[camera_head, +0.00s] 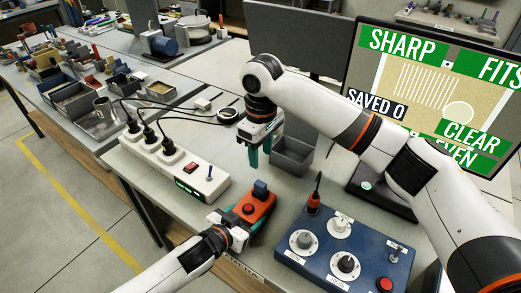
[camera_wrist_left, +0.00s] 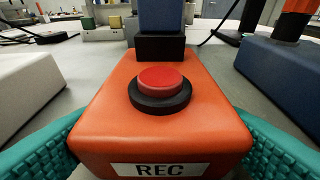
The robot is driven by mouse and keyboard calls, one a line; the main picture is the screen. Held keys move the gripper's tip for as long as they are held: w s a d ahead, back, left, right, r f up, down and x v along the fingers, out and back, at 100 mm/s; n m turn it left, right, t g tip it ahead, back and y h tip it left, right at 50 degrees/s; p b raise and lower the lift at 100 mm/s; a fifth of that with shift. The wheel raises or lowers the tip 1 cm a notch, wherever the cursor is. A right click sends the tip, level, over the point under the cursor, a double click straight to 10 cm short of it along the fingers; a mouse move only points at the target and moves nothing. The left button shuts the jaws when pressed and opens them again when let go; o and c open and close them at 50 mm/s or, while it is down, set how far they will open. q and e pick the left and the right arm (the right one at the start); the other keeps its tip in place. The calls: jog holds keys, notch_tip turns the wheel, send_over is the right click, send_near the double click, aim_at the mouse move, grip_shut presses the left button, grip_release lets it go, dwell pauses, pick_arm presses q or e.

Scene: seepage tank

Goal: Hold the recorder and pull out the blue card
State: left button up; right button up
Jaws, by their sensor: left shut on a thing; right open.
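The orange recorder (camera_head: 249,208) lies on the table near its front edge, with a red button on top and a REC label in the left wrist view (camera_wrist_left: 160,118). The blue card (camera_head: 260,188) stands upright in a black slot at its far end; it also shows in the left wrist view (camera_wrist_left: 161,16), its top cut off. My left gripper (camera_head: 231,222) is shut on the recorder's near end, with teal fingers on both sides. My right gripper (camera_head: 253,150) is open and empty, pointing down above the table, beyond the card and apart from it.
A white power strip (camera_head: 172,160) with several plugs lies left of the recorder. A blue control box (camera_head: 343,250) with knobs stands at right. A grey open bin (camera_head: 292,156) sits behind, beside my right gripper. A monitor (camera_head: 432,85) stands at the back right.

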aim_at(260, 183)
notch_tip(260, 183, down, 12)
jog(key=shift+r, duration=0.1)
dwell(0.5)
grip_shut()
jog(key=shift+r, duration=0.35)
dwell(2.2)
